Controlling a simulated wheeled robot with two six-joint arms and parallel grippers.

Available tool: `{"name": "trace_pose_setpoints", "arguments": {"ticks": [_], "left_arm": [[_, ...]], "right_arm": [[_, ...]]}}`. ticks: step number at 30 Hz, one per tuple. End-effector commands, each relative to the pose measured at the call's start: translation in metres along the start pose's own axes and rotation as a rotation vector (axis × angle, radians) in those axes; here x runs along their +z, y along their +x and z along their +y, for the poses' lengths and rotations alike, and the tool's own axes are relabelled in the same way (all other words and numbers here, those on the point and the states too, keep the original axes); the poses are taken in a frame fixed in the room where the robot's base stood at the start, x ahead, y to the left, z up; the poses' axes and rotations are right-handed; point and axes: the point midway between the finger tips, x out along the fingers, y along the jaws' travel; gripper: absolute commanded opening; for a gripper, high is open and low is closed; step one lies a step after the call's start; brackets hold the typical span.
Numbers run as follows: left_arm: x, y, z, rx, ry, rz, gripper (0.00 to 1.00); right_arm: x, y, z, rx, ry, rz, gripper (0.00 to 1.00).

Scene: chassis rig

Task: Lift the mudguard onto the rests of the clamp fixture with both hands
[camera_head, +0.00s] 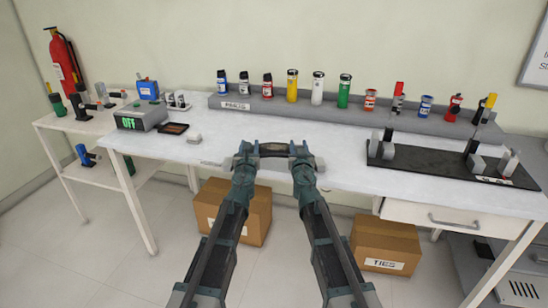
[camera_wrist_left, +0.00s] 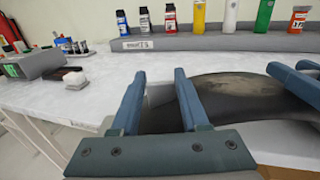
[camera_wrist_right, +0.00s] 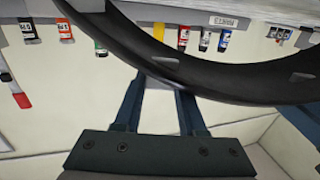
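The mudguard (camera_head: 273,149) is a dark, curved piece spanning between my two grippers at the front edge of the workbench. It arches rightward from the fingers in the left wrist view (camera_wrist_left: 235,95) and crosses the fingertips in the right wrist view (camera_wrist_right: 215,80). My left gripper (camera_head: 246,147) is at its left end and my right gripper (camera_head: 301,149) at its right end. Both grippers' fingers stand apart; whether they press on the mudguard is unclear. The clamp fixture (camera_head: 425,166), a black base with grey blocks and red and yellow handles, stands on the right, apart from the mudguard.
A grey shelf (camera_head: 218,102) with several bottles and cans runs along the back. A display box (camera_head: 140,116) reading OFF and a dark tray (camera_head: 173,128) are at the left. Cardboard boxes (camera_head: 385,245) stand under the bench. The bench top between mudguard and fixture looks clear.

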Motion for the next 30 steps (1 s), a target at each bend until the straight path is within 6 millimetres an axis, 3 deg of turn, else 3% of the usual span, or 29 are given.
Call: {"name": "trace_pose_setpoints", "arguments": {"ticks": [1,3,7,20,30], "left_arm": [[0.000,0.000,0.000,0.000,0.000,0.000,0.34],[0.000,0.000,0.000,0.000,0.000,0.000,0.21],[0.000,0.000,0.000,0.000,0.000,0.000,0.00],[0.002,0.000,0.000,0.000,0.000,0.000,0.00],[0.025,0.000,0.000,0.000,0.000,0.000,0.00]], "right_arm": [[0.000,0.000,0.000,0.000,0.000,0.000,0.14],[0.000,0.000,0.000,0.000,0.000,0.000,0.01],[0.000,0.000,0.000,0.000,0.000,0.000,0.00],[-0.002,0.000,0.000,0.000,0.000,0.000,0.00],[-0.025,0.000,0.000,0.000,0.000,0.000,0.00]]}}
